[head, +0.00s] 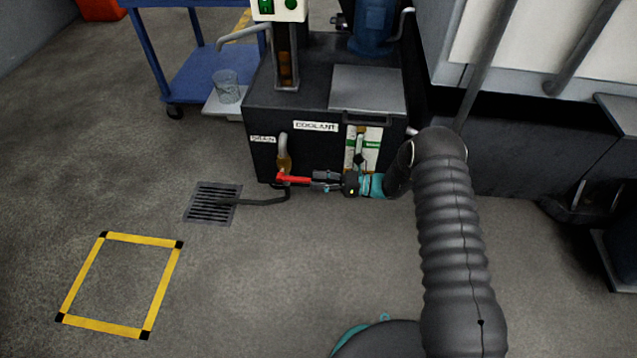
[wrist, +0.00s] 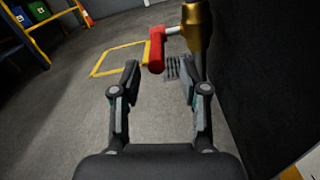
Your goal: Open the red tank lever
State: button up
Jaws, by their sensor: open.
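The red lever (head: 293,180) sits low on the front of the black coolant tank (head: 262,122), at the brass drain valve (head: 284,161). It lies roughly level in the head view. In the wrist view the red lever (wrist: 156,50) stands ahead of the fingertips, beside the brass valve (wrist: 197,38). My gripper (head: 318,182) is just right of the lever in the head view. In the wrist view my gripper (wrist: 158,82) is open, its two fingers apart with nothing between them. The lever appears beyond the fingertips; whether they touch cannot be told.
A floor drain grate (head: 212,203) with a dark hose lies left of the tank. A yellow floor square (head: 123,285) is at lower left. A blue cart (head: 205,75) and a glass beaker (head: 226,87) stand behind. The tank wall (wrist: 240,70) is close on the right in the wrist view.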

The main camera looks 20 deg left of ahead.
aim_at(306, 179)
jog(key=shift+x, duration=2.1)
grip_shut()
